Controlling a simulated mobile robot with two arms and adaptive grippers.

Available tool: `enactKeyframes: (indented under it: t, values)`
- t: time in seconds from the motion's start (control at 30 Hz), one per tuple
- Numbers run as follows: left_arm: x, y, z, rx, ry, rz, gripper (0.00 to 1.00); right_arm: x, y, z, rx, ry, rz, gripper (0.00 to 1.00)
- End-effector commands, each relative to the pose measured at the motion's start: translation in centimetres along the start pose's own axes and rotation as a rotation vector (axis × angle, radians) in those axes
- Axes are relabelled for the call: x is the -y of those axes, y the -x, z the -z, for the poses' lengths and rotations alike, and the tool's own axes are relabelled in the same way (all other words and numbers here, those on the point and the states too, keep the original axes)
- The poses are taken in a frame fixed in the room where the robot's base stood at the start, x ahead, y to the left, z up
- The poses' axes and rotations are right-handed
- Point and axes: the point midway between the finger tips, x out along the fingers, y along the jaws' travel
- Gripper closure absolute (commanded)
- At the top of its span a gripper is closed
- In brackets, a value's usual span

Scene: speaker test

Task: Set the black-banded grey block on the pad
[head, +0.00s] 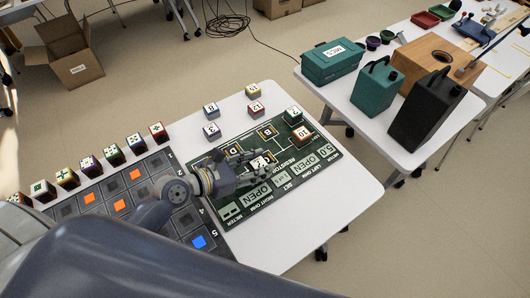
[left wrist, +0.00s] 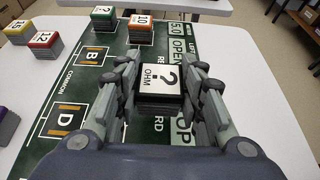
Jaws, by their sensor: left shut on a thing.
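My left gripper (head: 262,163) is shut on a dark block with a black-edged white top reading "? OHM" (left wrist: 160,82). This looks like the black-banded grey block. In the left wrist view my left gripper's fingers (left wrist: 160,90) press its two sides. The block is over the green test board (left wrist: 75,155). Whether its underside touches the board cannot be told. The board also shows in the head view (head: 318,203). Outlined pads marked B (left wrist: 92,56) and D (left wrist: 62,122) lie on the board, left of the block; which pad is meant is unclear. My right gripper is not in view.
On the board's far end stand a green-banded block (head: 293,114) and an orange-banded block (head: 302,134). Several other blocks, including a red-banded one (head: 255,108), stand on the white table (head: 345,180). A dark grid mat (head: 90,198) lies at left.

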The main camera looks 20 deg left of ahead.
Motion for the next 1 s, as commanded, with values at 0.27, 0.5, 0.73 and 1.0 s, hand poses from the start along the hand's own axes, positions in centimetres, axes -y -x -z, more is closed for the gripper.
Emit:
enactKeyframes:
  t: [0.27, 0.5, 0.73, 1.0]
  values:
    - [-3.3, -3.9, -1.2, 0.001, -0.002, -0.002, 0.89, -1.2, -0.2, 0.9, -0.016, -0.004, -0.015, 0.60]
    - [-4.1, -5.1, -1.1, -0.001, 0.000, 0.000, 0.89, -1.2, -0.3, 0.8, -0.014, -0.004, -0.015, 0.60]
    - [-4.1, -6.2, 1.7, -0.003, -0.001, -0.001, 0.89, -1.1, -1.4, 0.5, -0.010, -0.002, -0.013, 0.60]
    - [-4.1, -6.3, 1.8, 0.000, -0.001, -0.001, 0.89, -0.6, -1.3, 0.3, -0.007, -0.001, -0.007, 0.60]
